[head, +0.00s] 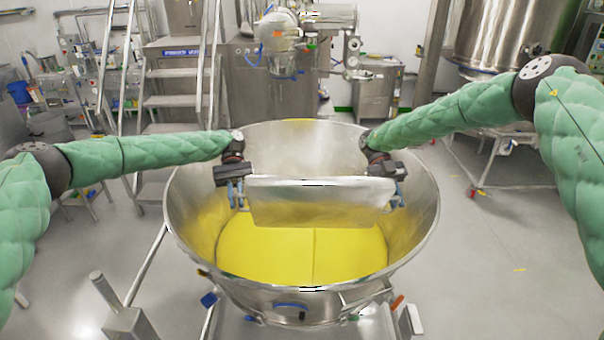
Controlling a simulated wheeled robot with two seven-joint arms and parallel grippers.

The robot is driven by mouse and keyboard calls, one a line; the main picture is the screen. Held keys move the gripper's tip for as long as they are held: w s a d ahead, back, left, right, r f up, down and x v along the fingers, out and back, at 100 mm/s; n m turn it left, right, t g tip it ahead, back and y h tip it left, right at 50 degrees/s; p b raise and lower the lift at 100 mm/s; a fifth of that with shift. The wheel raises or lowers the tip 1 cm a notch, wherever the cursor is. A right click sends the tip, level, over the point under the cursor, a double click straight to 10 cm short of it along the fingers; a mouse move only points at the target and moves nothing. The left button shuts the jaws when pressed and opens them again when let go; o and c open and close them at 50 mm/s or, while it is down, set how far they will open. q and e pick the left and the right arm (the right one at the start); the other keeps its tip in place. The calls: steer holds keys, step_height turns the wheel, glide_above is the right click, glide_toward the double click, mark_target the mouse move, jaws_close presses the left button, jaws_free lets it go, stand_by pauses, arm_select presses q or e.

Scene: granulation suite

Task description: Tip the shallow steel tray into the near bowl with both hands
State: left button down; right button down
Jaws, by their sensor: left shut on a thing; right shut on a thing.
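The shallow steel tray (320,203) is held over the near bowl, tilted steeply so that one broad face shows. No powder shows on that face; its other side is hidden. The near bowl (185,208) is a large steel bowl with yellow powder (300,250) covering its bottom and some yellow on its walls. My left gripper (237,194) is shut on the tray's left end. My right gripper (396,189) is shut on its right end. Both grippers are inside the bowl's rim outline, above the powder.
Metal steps with handrails (180,100) stand behind on the left. A steel machine (270,85) stands behind the bowl, and a large steel vessel (510,35) at the back right. Grey floor (510,240) is open on the right.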

mark_target(401, 197)
arm_select(q)
steer(key=shift+a, duration=0.15)
arm_select(e)
steer(key=shift+d, duration=0.15)
